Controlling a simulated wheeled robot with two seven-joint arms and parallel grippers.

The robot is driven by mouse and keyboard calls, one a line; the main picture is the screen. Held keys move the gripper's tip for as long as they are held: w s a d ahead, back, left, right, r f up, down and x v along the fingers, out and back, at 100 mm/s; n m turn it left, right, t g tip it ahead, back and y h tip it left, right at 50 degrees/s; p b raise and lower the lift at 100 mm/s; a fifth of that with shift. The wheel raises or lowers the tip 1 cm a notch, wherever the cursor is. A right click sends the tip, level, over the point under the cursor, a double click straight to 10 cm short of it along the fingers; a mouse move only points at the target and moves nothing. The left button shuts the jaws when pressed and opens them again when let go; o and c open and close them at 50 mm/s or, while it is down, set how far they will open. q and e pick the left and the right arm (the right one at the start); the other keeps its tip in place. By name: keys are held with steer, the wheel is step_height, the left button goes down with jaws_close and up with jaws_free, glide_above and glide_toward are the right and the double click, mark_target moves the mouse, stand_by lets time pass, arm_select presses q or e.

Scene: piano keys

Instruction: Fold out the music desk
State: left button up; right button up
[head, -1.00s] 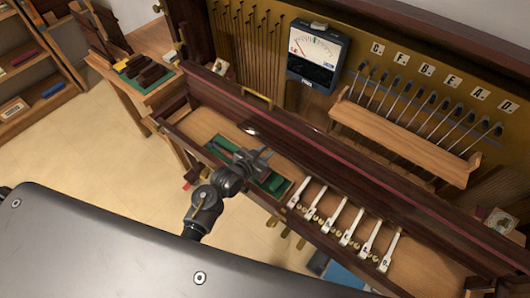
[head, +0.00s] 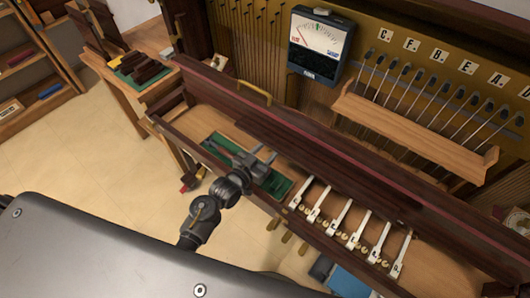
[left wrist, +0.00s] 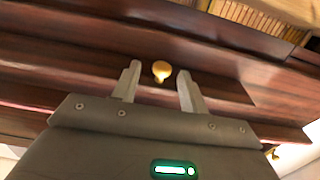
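The music desk appears to be the long dark reddish-brown board (head: 330,146) above the keys, and it lies folded against the piano front. In the left wrist view dark wood panels (left wrist: 90,55) fill the background, with a round brass knob (left wrist: 161,70) on them. My left gripper (head: 266,155) is in front of the board's lower left part, over the green tray. In the left wrist view its two fingers (left wrist: 158,82) are apart, with the knob showing between their tips. I cannot tell whether they touch it. My right gripper is not in view.
White keys (head: 350,225) stand right of my left gripper, and a green tray (head: 275,184) lies below it. A brass handle (head: 255,92) sits on the board's upper edge. A meter (head: 319,43) and a wooden rack (head: 415,124) are behind. The floor at left is open.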

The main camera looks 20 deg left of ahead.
arm_select(q)
steer(key=shift+s+a+r, duration=0.1)
steer(key=shift+s+a, duration=0.1)
steer(key=b+v, duration=0.1)
steer(key=v, duration=0.9)
steer(key=shift+s+b, duration=0.25)
steer(key=shift+b, duration=0.1)
